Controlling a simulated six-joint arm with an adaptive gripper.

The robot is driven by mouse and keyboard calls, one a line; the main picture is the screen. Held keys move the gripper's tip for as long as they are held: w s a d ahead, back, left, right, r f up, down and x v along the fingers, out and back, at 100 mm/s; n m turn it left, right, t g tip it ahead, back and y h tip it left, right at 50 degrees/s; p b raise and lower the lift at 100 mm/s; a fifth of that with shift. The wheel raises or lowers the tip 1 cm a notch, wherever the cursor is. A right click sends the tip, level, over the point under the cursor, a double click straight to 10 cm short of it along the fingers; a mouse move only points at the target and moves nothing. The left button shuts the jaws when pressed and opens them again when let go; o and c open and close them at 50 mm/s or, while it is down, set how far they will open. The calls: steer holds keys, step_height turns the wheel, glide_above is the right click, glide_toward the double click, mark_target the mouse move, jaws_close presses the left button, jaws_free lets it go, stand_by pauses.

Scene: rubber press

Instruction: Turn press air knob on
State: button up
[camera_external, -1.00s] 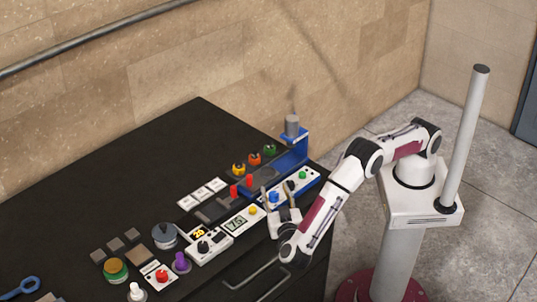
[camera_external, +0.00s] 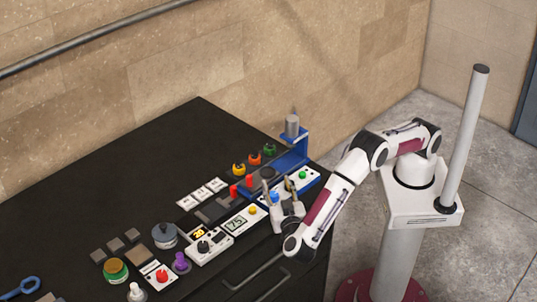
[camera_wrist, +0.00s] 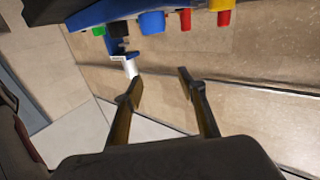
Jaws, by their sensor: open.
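The blue press (camera_external: 303,150) with its grey cylinder stands at the right end of the black bench. In front of it is a white control panel (camera_external: 313,175) with a green button (camera_external: 303,174), a blue knob (camera_external: 275,197) and a dark control. Which of these is the air knob I cannot tell. The wrist view shows the green button (camera_wrist: 97,30), black control (camera_wrist: 118,29) and blue knob (camera_wrist: 150,22) at its top. My gripper (camera_wrist: 159,76) is open and empty. Its fingers (camera_external: 277,188) are close to the panel and partly hide it in the external view.
Red pieces (camera_external: 250,181) and several coloured knobs (camera_external: 254,159) lie left of the press. The back left of the bench is clear.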

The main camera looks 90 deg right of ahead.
mark_target(277, 197)
steer(key=s+a+f+n+t, duration=0.2)
steer(key=a+t, duration=0.1)
steer(key=shift+s+n, duration=0.3)
steer(key=shift+s, duration=0.1)
steer(key=f+t, duration=0.1)
steer(key=f+t+y, duration=0.1)
steer(key=s+f+n+y, duration=0.1)
steer(key=f, duration=0.1)
steer(key=shift+d+t, duration=0.15)
steer(key=shift+t, duration=0.25)
steer(key=shift+w+f+m+y, duration=0.2)
steer(key=shift+f+m+y, duration=0.1)
steer(key=shift+f, duration=0.25)
steer(key=shift+w+d, duration=0.1)
steer(key=shift+d, duration=0.05)
steer(key=shift+x, duration=3.75)
steer(key=shift+r, duration=0.1)
steer(key=c, duration=1.1)
